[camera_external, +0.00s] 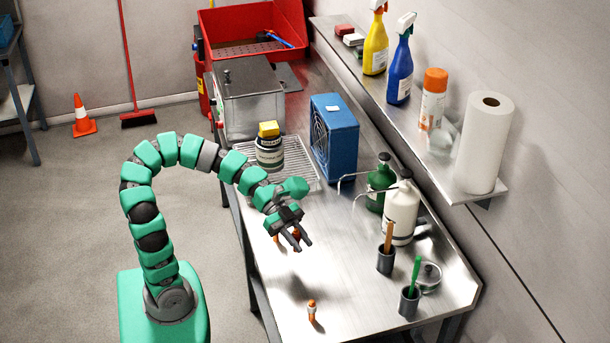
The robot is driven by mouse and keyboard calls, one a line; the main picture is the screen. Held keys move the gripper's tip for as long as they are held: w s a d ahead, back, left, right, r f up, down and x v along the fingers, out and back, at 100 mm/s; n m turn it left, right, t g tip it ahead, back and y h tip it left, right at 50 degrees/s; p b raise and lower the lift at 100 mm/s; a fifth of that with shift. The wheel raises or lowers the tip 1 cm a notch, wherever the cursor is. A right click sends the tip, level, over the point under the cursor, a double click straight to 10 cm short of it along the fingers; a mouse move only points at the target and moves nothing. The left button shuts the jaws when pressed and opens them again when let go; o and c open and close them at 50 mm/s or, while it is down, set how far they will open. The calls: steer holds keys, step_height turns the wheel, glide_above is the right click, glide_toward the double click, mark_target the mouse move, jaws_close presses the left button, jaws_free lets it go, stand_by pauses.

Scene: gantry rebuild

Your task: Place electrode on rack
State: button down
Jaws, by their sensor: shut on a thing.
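My gripper (302,245) hangs over the table near its left edge, fingers pointing down and to the right. It is shut on a small orange piece (296,233), which I take for the electrode; the fingers hide most of it. A similar orange piece (277,238) shows just left of the gripper, partly hidden by the arm. An orange and white piece (312,311) stands upright on the table toward the front, apart from the gripper.
A blue fan box (335,138) stands right of the rack. A green bottle (381,182), white bottle (402,213) with thin spouts, and two dark cups (386,261) (409,301) stand along the right. The table (350,280) is mostly bare around the front piece.

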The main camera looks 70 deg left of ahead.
step_height(320, 180, up, 16)
steer(key=w+a+r+n+t+y+p, duration=0.15)
steer(key=w+a, duration=0.45)
steer(key=a, duration=0.8)
steer(key=w+a+n+t+y+p, duration=0.25)
steer(key=w+a, duration=0.35)
steer(key=a, duration=0.7)
steer(key=w+a+r+n+t+y+p, duration=0.1)
steer(key=w+a+n+t+y+p, duration=0.15)
steer(key=w+a, duration=0.75)
steer(key=s+a+f+n+y+p, duration=0.1)
steer(key=s+a, duration=0.3)
steer(key=a, duration=0.7)
steer(key=s+a+f+n+p, duration=0.15)
steer(key=s+a, duration=0.25)
steer(key=a, duration=0.8)
steer(key=shift+t, duration=0.35)
steer(key=f, duration=2.1)
steer(key=shift+w+d, duration=0.15)
steer(key=shift+w, duration=0.15)
steer(key=shift+f+b, duration=0.15)
steer(key=shift+b, duration=0.15)
steer(key=c, duration=1.2)
jaws_free()
